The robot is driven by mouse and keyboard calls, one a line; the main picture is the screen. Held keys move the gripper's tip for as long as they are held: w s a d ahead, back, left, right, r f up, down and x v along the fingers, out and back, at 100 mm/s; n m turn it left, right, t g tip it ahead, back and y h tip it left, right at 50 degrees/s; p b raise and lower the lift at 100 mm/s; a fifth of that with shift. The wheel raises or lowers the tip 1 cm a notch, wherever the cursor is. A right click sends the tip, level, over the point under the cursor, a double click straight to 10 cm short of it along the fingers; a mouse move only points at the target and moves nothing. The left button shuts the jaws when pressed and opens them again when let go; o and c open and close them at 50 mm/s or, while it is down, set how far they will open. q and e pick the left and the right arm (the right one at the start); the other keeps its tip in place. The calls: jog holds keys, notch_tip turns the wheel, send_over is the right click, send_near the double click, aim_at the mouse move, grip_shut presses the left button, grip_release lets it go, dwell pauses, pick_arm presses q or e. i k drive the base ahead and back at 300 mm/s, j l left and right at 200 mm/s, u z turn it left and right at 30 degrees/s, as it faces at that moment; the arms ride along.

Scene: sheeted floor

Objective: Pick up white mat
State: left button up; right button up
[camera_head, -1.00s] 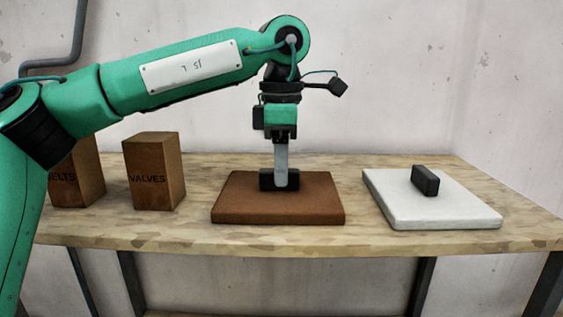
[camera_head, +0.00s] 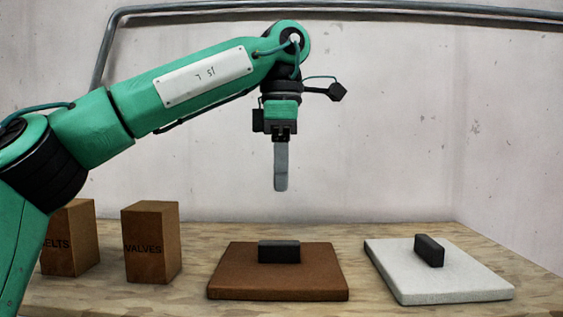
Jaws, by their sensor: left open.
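The white mat (camera_head: 450,285) lies flat on the right part of the wooden table, with a dark block-shaped handle (camera_head: 429,250) on its top. A brown mat (camera_head: 240,275) with a similar dark handle (camera_head: 279,251) lies to its left. My left gripper (camera_head: 281,188) is open and empty, pointing down above the brown mat's handle with a clear gap. It is to the left of the white mat and higher. My right gripper is not in view.
Two brown boxes stand at the left of the table (camera_head: 190,296): one marked VALVES (camera_head: 151,245) and one marked BELTS (camera_head: 70,240), partly hidden by my left arm. A pale wall is behind, with a grey pipe (camera_head: 330,8) along it.

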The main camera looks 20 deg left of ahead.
aim_at(423, 269)
jog(key=k, duration=1.5)
